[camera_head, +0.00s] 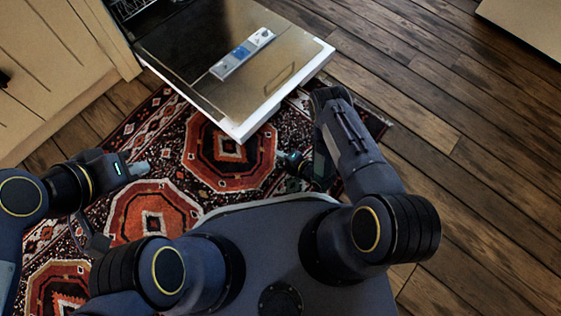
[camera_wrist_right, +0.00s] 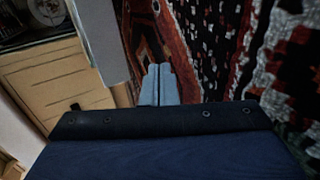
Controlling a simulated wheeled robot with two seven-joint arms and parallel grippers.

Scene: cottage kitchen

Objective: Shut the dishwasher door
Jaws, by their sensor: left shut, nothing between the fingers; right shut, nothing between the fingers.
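The dishwasher door (camera_head: 225,58) is folded down and open, lying about level. Its inner face is dark and shiny with a light rim, and a grey and blue dispenser strip (camera_head: 243,54) is set in it. My left gripper (camera_head: 142,168) is shut and empty over the rug, left of the door's near corner and apart from it. My right gripper (camera_head: 284,158) is near the door's front edge, partly dark against the rug. In the right wrist view its fingers (camera_wrist_right: 159,82) are shut with nothing between them. A pale edge, likely the door's (camera_wrist_right: 98,42), shows left of them.
Part of the dishwasher's inside and rack (camera_head: 125,8) shows at the top. Cream cabinets (camera_head: 45,65) stand left of the door. A patterned red rug (camera_head: 235,155) lies below. Wooden floor (camera_head: 460,140) is clear to the right, with a pale unit (camera_head: 530,25) at top right.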

